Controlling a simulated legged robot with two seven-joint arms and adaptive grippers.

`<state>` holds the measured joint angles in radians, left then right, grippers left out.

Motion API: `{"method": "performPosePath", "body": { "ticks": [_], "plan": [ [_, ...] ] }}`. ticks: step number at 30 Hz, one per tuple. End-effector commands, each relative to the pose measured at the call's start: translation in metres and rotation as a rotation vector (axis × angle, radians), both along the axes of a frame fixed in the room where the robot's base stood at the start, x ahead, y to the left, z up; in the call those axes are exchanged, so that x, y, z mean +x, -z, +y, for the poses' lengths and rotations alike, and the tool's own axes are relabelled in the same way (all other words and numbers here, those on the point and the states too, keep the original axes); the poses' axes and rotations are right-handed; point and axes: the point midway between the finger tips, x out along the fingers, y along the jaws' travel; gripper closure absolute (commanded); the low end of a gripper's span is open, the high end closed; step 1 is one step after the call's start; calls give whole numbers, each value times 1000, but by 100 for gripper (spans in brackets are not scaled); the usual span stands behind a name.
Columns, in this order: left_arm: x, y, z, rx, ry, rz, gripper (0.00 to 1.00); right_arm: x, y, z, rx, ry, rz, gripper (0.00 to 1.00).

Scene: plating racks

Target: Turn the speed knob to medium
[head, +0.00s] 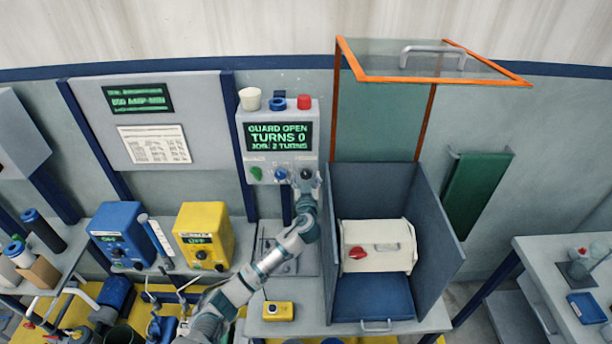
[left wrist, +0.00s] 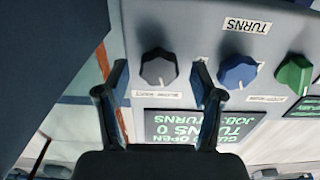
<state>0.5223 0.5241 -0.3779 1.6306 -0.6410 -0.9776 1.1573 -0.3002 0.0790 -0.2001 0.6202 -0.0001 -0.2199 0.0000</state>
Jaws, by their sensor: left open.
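The control panel (head: 246,140) on the wall has a green-lettered screen reading "GUARD OPEN, TURNS 0, JOB: 2 TURNS". Below the screen are a green knob (head: 256,174) and a blue knob (head: 281,174). My left gripper (head: 305,180) is at the panel's lower right and covers the third knob there. In the left wrist view, upside down, a dark grey knob (left wrist: 158,68) sits between the spread fingertips of my open left gripper (left wrist: 159,78), with gaps on both sides. The blue knob (left wrist: 237,72) is just right of the right finger. The small knob labels are not clearly readable. My right gripper is not in view.
A grey booth (head: 440,225) with a raised orange-framed guard (head: 435,78) stands right of my arm. Blue (head: 120,232) and yellow (head: 203,235) boxes stand left. A yellow button box (head: 278,311) sits on the bench.

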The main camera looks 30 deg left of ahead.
Motion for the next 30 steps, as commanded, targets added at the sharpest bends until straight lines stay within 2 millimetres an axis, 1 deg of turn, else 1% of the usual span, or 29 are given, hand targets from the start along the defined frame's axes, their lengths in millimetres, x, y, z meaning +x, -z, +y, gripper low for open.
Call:
{"method": "performPosePath", "body": {
  "ticks": [3,9,10,11,12,14,15,17,23,30],
  "plan": [
    [3,0,2,0,0,0,33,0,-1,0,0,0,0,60],
    [4,1,2,0,1,0,33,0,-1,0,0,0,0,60],
    [4,0,2,0,1,0,36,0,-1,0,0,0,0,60],
    [3,0,2,0,1,0,43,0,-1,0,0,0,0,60],
    [3,1,2,0,1,0,53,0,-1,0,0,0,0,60],
    [3,1,2,0,1,0,68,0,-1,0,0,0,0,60],
    [3,1,2,0,1,0,78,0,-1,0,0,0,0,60],
    [3,1,2,0,1,0,93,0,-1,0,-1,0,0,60],
    [4,2,2,27,1,18,93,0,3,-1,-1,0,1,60],
    [4,1,1,187,1,115,93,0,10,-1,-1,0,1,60]
  ]
}}
